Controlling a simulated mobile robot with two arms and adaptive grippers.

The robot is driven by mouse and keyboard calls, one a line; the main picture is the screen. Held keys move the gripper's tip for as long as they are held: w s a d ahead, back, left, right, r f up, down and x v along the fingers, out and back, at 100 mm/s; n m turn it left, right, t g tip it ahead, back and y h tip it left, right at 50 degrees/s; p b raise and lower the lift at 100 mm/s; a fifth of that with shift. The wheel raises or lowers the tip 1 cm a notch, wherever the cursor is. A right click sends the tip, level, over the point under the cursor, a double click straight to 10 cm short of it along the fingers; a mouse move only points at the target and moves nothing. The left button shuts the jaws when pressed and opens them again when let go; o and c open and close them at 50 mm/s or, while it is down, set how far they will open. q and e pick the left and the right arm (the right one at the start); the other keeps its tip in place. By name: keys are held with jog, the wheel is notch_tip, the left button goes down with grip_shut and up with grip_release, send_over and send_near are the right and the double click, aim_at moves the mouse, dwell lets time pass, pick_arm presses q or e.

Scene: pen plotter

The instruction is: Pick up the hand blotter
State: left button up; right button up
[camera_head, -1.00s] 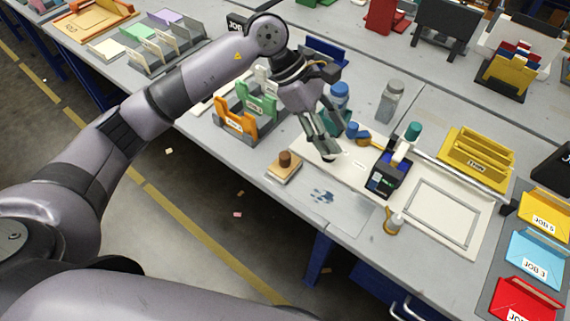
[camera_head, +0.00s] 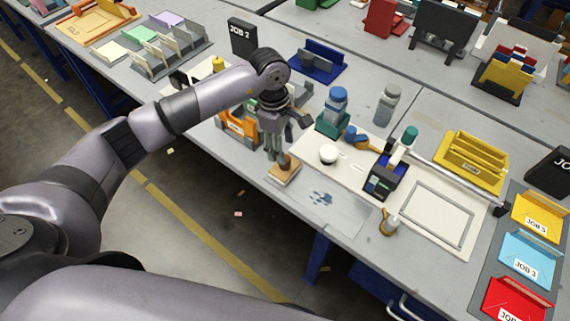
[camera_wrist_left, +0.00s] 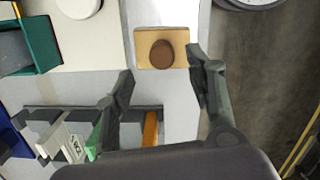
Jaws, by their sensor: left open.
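The hand blotter (camera_head: 284,172) is a light wooden block with a round brown knob. It lies flat near the table's front edge. My left gripper (camera_head: 276,155) is just above and beside its knob in the head view, pointing down. In the left wrist view the blotter (camera_wrist_left: 162,48) lies beyond the fingertips, and its knob is roughly between them. My left gripper (camera_wrist_left: 160,82) is open and empty there, with a finger on either side. Whether a finger touches the blotter I cannot tell. My right gripper is not in view.
An orange and green sorter (camera_head: 238,127) stands left of the gripper. A round white object (camera_head: 328,154) and the plotter board (camera_head: 350,170) are to the right. An ink-stained sheet (camera_head: 325,201) lies in front.

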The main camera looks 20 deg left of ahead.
pick_arm(q)
jog(key=f, duration=0.1)
jog(key=f+p, duration=0.1)
jog(key=f, duration=0.1)
jog(key=d+f+p, duration=0.1)
jog(key=f, duration=0.1)
jog(key=shift+s+f, duration=0.2)
jog(key=shift+s, duration=0.05)
jog(key=shift+f, duration=0.25)
jog(key=shift+c, duration=0.5)
grip_shut()
